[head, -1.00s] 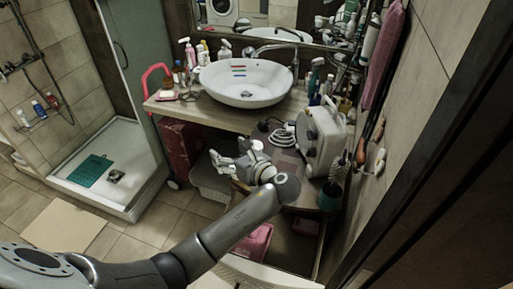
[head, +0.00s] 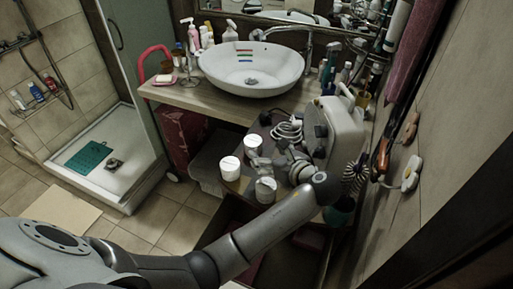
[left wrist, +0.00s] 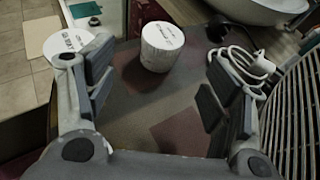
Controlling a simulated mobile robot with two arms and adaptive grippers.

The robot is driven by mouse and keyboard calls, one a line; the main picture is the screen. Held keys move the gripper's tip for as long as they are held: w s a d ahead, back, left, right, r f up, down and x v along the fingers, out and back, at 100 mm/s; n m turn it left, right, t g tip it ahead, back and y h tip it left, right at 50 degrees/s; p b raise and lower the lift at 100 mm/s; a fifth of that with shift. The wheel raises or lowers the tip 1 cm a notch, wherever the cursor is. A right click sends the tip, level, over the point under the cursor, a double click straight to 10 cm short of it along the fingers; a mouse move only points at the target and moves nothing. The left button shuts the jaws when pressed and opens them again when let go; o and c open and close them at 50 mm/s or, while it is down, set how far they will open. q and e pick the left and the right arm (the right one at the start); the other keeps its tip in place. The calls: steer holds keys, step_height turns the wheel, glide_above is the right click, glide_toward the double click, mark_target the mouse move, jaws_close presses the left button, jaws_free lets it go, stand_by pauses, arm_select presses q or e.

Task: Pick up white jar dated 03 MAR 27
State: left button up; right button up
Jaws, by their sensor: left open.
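Two white jars with dark print on their lids show in the head view: a far jar (head: 252,145) and a jar to its lower left (head: 230,168). In the left wrist view the far jar (left wrist: 162,46) stands upright beyond the gap between my fingers. The other jar (left wrist: 66,44) is partly hidden behind the left finger; its lettering is too small to read surely. My left gripper (head: 267,170) is open and empty, low over the surface (left wrist: 150,115); it also shows in the left wrist view (left wrist: 160,88). A third pale shape beside it is unclear. My right gripper is out of view.
A coiled white cable (head: 288,131) and a beige case (head: 338,125) stand close right of my gripper. A round brush (head: 355,172) is farther right. The basin (head: 250,70) is behind, on a wooden counter (head: 195,98).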

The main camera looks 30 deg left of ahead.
mark_target(257, 146)
arm_select(q)
steer(key=p+x, duration=0.1)
steer(key=x, duration=0.4)
steer(key=shift+a, duration=0.25)
steer(key=shift+w+a+f, duration=0.3)
steer(key=shift+w+a, duration=0.1)
steer(key=p+x, duration=0.1)
steer(key=x, duration=0.2)
steer(key=shift+w+f, duration=0.1)
steer(key=shift+w, duration=0.05)
steer(key=shift+w+a+f, duration=0.25)
steer(key=shift+a+f, duration=0.1)
steer(key=c, duration=1.1)
